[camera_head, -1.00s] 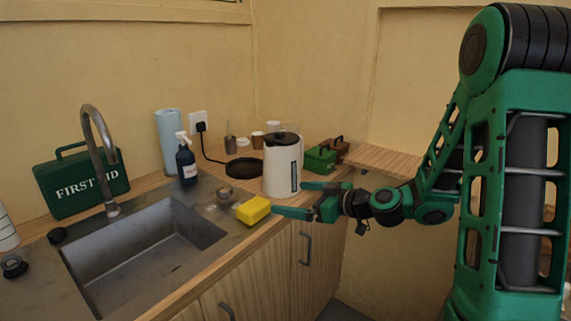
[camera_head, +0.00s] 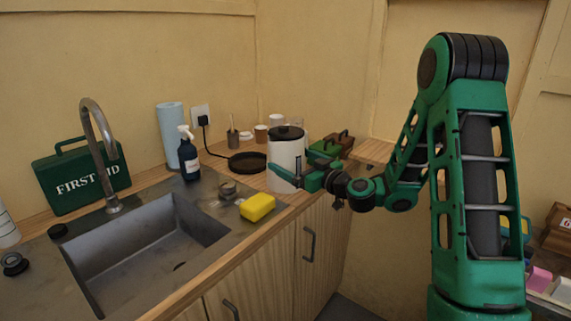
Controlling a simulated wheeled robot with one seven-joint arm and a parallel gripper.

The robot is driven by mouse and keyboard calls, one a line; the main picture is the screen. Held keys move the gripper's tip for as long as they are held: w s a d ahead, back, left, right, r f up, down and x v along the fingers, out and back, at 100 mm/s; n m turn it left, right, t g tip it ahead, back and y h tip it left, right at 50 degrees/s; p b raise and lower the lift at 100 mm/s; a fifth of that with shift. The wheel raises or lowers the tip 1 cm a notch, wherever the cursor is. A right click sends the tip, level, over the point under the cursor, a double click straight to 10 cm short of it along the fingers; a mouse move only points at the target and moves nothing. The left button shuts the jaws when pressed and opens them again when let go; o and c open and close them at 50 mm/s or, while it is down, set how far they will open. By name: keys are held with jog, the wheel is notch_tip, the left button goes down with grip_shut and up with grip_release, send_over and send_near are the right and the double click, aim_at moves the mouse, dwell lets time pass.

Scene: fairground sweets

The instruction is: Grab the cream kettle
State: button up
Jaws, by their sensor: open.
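The cream kettle (camera_head: 285,153), with a black lid, stands upright on the counter near its right end. My gripper (camera_head: 290,172) is open at the kettle's right front. One green finger crosses in front of the kettle's body. The other finger is near its right side. I cannot tell whether either finger touches it. The kettle's lower right part and its handle side are partly hidden by my gripper.
A yellow sponge (camera_head: 257,207) lies near the counter's front edge, beside the sink (camera_head: 150,250). A black round base (camera_head: 247,162) with a cord sits left of the kettle. Green and brown boxes (camera_head: 333,145) stand behind my gripper.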

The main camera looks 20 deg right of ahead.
jog(key=x, duration=0.4)
jog(key=shift+w, duration=0.15)
jog(key=c, duration=1.2)
jog(key=shift+r, duration=0.15)
jog(key=shift+s+a+r, duration=0.9)
jog(key=shift+a+r, duration=0.75)
jog(key=shift+r, duration=0.1)
jog(key=shift+s+a+r, duration=0.95)
jog(key=shift+a+r, duration=0.75)
jog(key=shift+r, duration=0.05)
jog(key=shift+s+a+r, duration=0.9)
jog(key=shift+a+r, duration=0.75)
jog(key=shift+r, duration=0.15)
